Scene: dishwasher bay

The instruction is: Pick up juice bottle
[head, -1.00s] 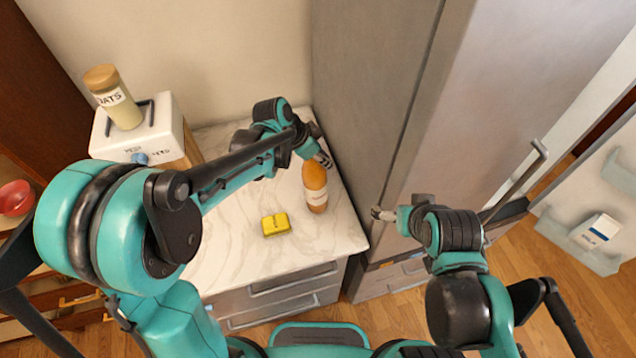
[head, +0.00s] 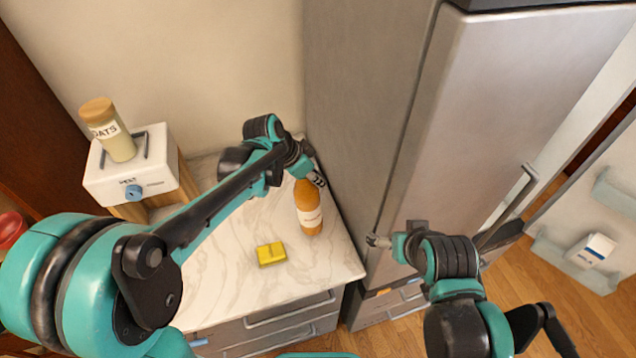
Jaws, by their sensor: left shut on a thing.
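The juice bottle (head: 309,217), orange with a pale label, is upright at the right side of the marble counter, near the fridge. My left gripper (head: 317,181) is at the top of the bottle and shut on it. The arm partly hides the gripper's far side. I cannot tell whether the bottle's base touches the counter. My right gripper (head: 374,241) is in front of the fridge, to the right of the counter and apart from the bottle; its jaws are too small to read.
A yellow block (head: 271,254) lies on the marble counter (head: 225,280) left of the bottle. A white toaster-like appliance (head: 110,185) with an oats jar (head: 118,146) stands at the back left. The tall fridge (head: 460,110) bounds the right; its open door holds a white carton (head: 598,250).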

